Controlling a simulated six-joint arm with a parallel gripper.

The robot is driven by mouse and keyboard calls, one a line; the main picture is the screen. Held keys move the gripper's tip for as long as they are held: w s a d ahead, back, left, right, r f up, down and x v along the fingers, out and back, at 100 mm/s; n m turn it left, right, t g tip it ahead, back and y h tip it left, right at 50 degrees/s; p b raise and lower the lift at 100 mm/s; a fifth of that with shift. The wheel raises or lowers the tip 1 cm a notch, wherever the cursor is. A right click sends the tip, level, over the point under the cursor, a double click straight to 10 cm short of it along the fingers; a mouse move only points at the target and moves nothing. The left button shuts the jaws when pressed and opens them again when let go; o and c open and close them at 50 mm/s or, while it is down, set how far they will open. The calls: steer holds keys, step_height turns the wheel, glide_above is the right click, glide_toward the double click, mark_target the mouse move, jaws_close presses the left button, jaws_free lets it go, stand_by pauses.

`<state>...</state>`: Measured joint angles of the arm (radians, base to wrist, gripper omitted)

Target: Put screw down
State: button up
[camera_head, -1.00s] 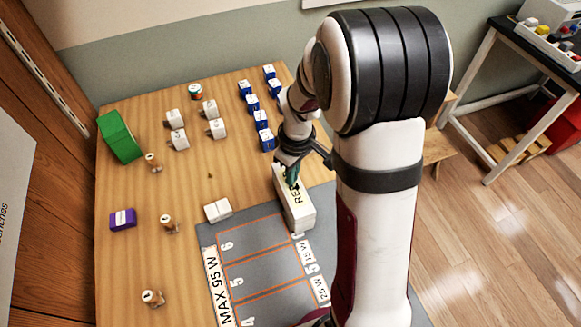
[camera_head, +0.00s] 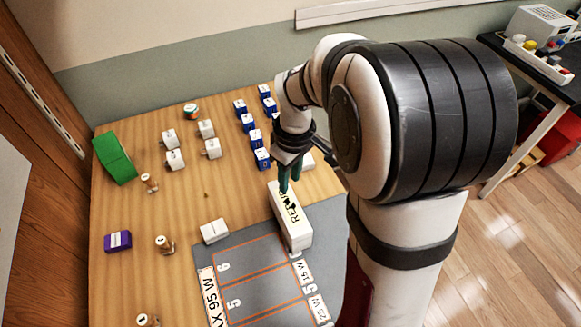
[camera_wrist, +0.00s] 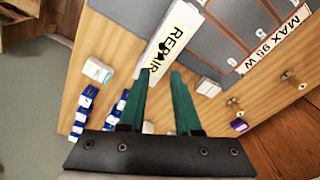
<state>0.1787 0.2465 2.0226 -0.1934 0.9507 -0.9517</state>
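My gripper (camera_head: 289,185) has teal fingers and hovers over the far end of the white box labelled REPAIR (camera_head: 298,232). The REPAIR box also shows in the wrist view (camera_wrist: 171,30), just beyond the fingertips. A small dark shape (camera_wrist: 163,47) lies over its lettering; I cannot tell whether it is a screw or part of the print. I can make out no screw for certain.
Blue bins (camera_head: 248,123), white items (camera_head: 205,128), wooden pegs (camera_head: 149,183), a green block (camera_head: 114,158) and a purple block (camera_head: 118,241) stand on the table.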

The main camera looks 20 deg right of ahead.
steer(key=s+a+r+m, duration=0.3)
steer(key=s+a+r, duration=0.1)
steer(key=s+r, duration=0.3)
steer(key=s+a+m, duration=0.2)
steer(key=s+m, duration=0.2)
steer(key=s, duration=0.3)
steer(key=s+a+f+m+g+y, duration=0.1)
steer(key=s+a+m, duration=0.1)
steer(key=s+m, duration=0.2)
steer(key=s, duration=0.3)
steer(key=shift+s+a+f, duration=0.2)
steer(key=shift+s+a, duration=0.2)
steer(key=shift+o, duration=0.8)
steer(key=n+t, duration=0.2)
steer(key=n, duration=0.8)
glide_above(205, 193)
step_height(205, 193, down, 7)
steer(key=shift+h, duration=0.4)
step_height(205, 193, down, 14)
steer(key=shift+s+f, duration=0.1)
steer(key=shift+f, duration=0.15)
jaws_close()
